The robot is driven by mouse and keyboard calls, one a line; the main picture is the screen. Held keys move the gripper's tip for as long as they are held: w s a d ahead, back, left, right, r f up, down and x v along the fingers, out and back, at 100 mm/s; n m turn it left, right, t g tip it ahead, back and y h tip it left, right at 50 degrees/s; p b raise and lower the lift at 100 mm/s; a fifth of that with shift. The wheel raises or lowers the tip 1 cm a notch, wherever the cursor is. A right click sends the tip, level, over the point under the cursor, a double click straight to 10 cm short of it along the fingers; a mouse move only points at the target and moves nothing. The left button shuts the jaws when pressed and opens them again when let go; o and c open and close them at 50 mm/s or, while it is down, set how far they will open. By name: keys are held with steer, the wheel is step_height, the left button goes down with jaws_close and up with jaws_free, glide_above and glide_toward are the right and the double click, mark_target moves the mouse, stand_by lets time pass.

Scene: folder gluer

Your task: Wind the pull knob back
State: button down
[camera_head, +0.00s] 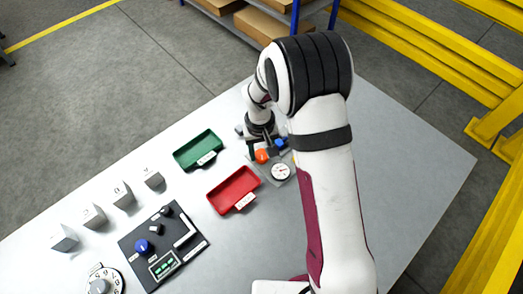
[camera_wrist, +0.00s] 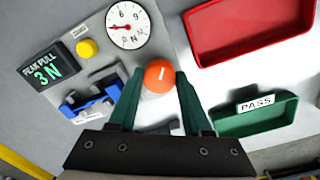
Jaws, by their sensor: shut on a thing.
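The pull knob is an orange round knob (camera_wrist: 159,76) with a short white mark on its face. It also shows in the head view (camera_head: 262,156), below my wrist. My gripper (camera_wrist: 160,78) has its two dark green fingers on either side of the knob and is shut on it. A tester panel lies beside it with a round white dial (camera_wrist: 128,25), its needle pointing left. A dark display (camera_wrist: 50,68) reads "PEAK PULL 3 N". The knob's base is hidden.
A yellow button (camera_wrist: 87,48) and a blue clamp-like part (camera_wrist: 92,101) sit near the knob. A red tray (camera_head: 234,190) and a green tray (camera_head: 198,150) marked PASS are close by. Several grey blocks and a black control panel (camera_head: 163,246) stand further left.

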mark_target(260, 154)
steer(key=shift+c, duration=1.7)
jaws_free()
step_height(260, 154, up, 16)
steer(key=shift+a, duration=0.2)
steer(key=shift+s+f, duration=0.1)
steer(key=shift+c, duration=0.5)
steer(key=shift+m, duration=0.8)
steer(key=shift+c, duration=0.8)
steer(key=f+m, duration=0.2)
steer(key=f, duration=0.3)
steer(key=f+m, duration=0.1)
steer(key=f, duration=0.4)
steer(key=f+m, duration=0.2)
steer(key=f, duration=0.3)
steer(key=shift+d+f+m, duration=0.2)
steer(key=shift+f+m, duration=0.1)
steer(key=shift+f, duration=0.1)
